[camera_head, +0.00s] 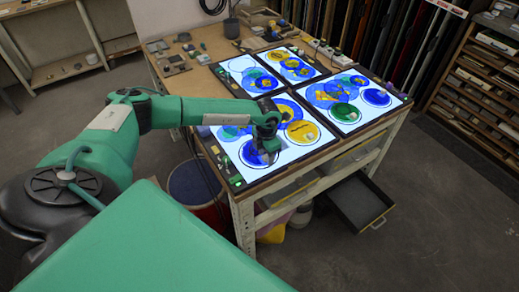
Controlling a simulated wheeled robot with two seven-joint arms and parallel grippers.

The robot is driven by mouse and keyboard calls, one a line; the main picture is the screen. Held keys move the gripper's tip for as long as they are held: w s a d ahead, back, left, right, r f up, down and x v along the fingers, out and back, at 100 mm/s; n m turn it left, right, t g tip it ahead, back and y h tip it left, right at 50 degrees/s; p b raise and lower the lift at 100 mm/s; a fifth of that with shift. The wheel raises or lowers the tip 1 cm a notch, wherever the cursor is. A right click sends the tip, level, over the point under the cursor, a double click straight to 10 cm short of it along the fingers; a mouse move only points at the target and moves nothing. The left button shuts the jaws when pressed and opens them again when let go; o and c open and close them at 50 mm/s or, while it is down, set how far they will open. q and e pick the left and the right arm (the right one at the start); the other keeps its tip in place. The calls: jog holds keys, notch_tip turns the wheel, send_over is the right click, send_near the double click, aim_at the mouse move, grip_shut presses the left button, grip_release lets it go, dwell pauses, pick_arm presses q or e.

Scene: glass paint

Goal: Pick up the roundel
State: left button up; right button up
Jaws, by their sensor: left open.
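Several round coloured glass roundels lie on lit panels on the workbench. On the nearest light panel (297,155), a dark blue roundel (251,155) lies at the front left and a yellow roundel (302,132) to the right. My left gripper (266,152) points down at the right edge of the dark blue roundel and partly covers it. The gripper is open, but its fingertips are small and dark, so I cannot tell whether they touch the glass. Which roundel the task means is not clear. My right gripper is out of view.
The right light panel (394,105) holds a green roundel (341,112) and a blue roundel (376,97). Small tools lie on the wooden bench top (205,75). An open drawer (358,203) juts out below the bench. Racks of glass sheets stand behind.

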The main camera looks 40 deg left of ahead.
pick_arm(q)
grip_shut()
jog(key=shift+r, duration=0.1)
